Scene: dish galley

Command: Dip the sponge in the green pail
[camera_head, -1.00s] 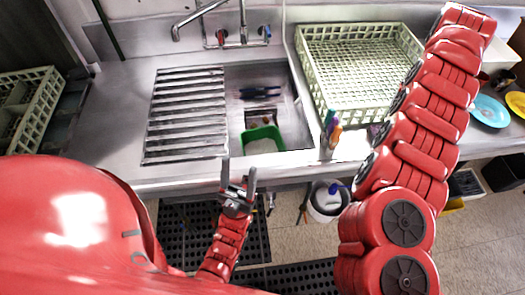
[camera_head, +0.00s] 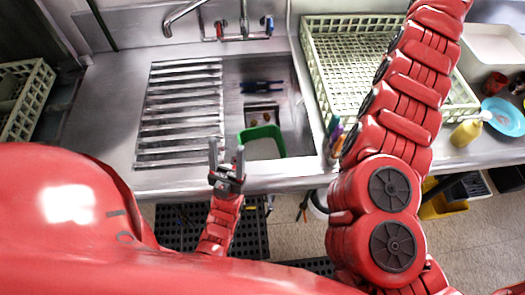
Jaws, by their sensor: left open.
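The green pail (camera_head: 262,132) stands in the near part of the sink basin, with its open top facing up. I cannot make out a sponge for certain; a small orange-brown patch (camera_head: 266,116) shows just behind the pail, too small to name. My left gripper (camera_head: 227,146) is open and empty, fingers pointing up the picture. It is at the sink's front edge, left of the pail and apart from it. My right arm crosses the right side over the counter and leaves at the top, so its gripper is out of view.
A ribbed drainboard (camera_head: 180,110) lies left of the basin (camera_head: 295,125). The faucet (camera_head: 243,25) is behind. A pale green dish rack (camera_head: 335,60) stands right, partly behind my right arm. Bottles (camera_head: 334,135) stand near the basin's right front corner.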

